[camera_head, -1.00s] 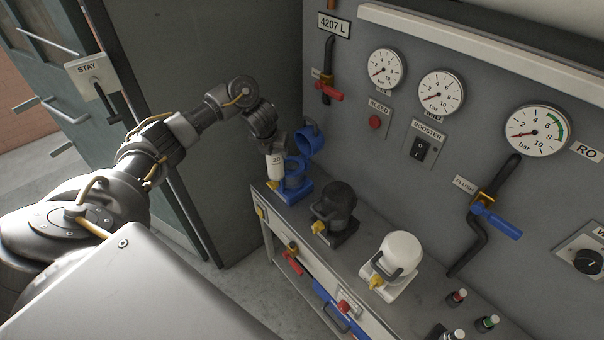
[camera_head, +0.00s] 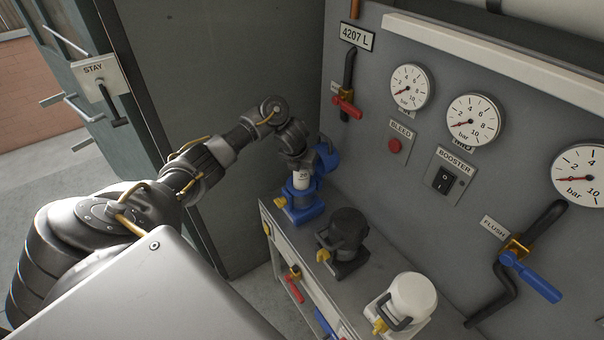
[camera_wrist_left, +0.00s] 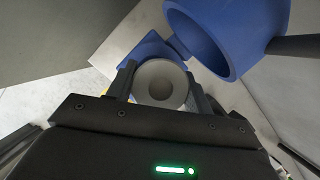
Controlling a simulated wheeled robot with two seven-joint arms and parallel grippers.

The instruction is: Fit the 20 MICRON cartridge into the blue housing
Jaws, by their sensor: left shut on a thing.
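The white cartridge (camera_head: 301,180) stands upright at the mouth of the blue housing (camera_head: 303,210), which is on the bench at its far left end. The cartridge's lower part is hidden by the housing wall, and I cannot tell how deep it sits. Its label is too small to read now. My left gripper (camera_head: 299,168) is shut on the cartridge's upper part. In the left wrist view the cartridge's round end (camera_wrist_left: 161,83) is between the two fingers. The housing's blue lid (camera_head: 327,158) is swung open, close beside the gripper; it also shows in the left wrist view (camera_wrist_left: 225,40). My right gripper is out of view.
A black housing (camera_head: 344,238) and a white housing (camera_head: 410,300) stand shut along the bench, nearer me. A grey panel with gauges, a booster switch (camera_head: 446,181) and valves (camera_head: 530,275) rises behind. A grey door leaf (camera_head: 200,100) is behind the arm.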

